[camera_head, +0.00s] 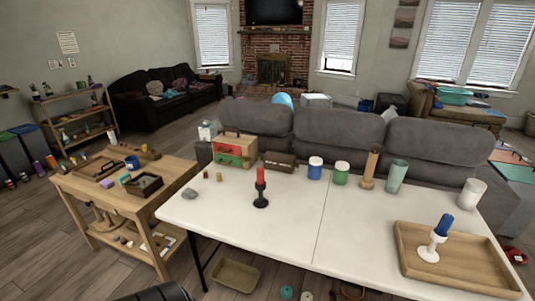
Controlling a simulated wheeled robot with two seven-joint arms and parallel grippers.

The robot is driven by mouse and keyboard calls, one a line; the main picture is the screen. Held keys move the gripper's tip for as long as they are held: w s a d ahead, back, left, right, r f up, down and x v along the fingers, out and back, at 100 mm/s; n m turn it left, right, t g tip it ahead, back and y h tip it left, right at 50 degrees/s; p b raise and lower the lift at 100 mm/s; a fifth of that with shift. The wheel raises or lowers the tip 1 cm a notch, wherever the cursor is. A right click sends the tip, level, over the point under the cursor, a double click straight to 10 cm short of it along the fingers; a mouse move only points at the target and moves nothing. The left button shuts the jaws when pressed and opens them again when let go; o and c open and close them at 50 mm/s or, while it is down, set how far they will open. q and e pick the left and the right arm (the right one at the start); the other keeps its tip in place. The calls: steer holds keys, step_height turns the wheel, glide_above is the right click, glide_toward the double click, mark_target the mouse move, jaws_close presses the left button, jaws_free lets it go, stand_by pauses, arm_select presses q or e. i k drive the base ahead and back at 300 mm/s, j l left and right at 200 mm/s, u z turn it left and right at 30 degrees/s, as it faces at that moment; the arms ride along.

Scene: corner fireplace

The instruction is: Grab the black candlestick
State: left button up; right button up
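The black candlestick (261,201) stands upright on the white folding table (290,232), left of the table's middle seam. A red candle (260,178) is set in its top. A white candlestick (432,246) with a blue candle (442,225) stands in a wooden tray (412,269) at the table's right end. Neither of my grippers shows in this view.
A grey stone (189,193) and two small items lie left of the candlestick. A red-and-green box (236,150), jars and a wooden holder (371,168) line the back edge before the grey sofa (340,135). The table's front middle is clear. A wooden cart (89,187) stands left.

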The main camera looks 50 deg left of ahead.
mark_target(260, 202)
steer(key=u, duration=1.7)
steer(key=i+j+z, duration=0.2)
steer(key=z, duration=0.25)
steer(key=i+j+z, duration=0.1)
steer(key=j+z, duration=0.15)
steer(key=z, duration=0.2)
steer(key=i+j+z, duration=0.1)
steer(key=j+z, duration=0.35)
steer(key=l, duration=0.15)
